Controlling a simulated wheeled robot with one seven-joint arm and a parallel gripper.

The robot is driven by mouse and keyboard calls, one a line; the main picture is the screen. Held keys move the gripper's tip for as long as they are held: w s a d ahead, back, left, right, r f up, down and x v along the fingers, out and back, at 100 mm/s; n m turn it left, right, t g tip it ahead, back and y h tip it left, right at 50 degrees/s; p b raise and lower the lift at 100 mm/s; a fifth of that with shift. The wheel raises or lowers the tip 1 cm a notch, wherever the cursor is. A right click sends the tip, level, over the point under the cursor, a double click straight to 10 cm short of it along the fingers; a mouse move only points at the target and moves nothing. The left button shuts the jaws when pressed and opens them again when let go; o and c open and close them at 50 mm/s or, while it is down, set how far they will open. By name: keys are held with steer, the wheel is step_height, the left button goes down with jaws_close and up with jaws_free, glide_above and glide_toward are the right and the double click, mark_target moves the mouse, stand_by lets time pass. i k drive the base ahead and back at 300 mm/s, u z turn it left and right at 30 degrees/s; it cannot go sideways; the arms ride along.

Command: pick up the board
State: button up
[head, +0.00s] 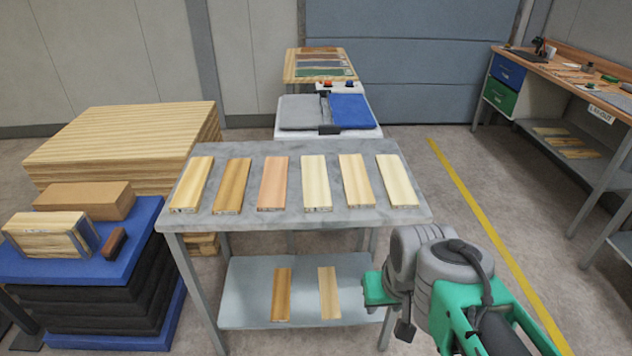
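Several narrow wooden boards lie apart in a row on the grey table (300,228). From left to right they are a pale yellow board (192,185), a golden-brown board (232,186), a pinkish board (273,184), and three pale boards (316,183), (356,181), (397,181). Which one is meant cannot be told. Two more, a brown board (282,294) and a light board (328,293), lie on the lower shelf. My gripper (386,305) is at the lower right, below and in front of the table's right end, apart from the boards. Its fingers are not clear.
A blue-topped stack (40,265) with wooden blocks and a large timber stack (120,145) stand left. A roller coater (350,112) and a sample table (320,66) stand behind. A workbench (570,75) is at right. Floor between is clear.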

mark_target(317, 195)
steer(key=u, duration=4.5)
steer(key=k, duration=1.7)
steer(key=z, duration=1.2)
steer(key=i, duration=0.5)
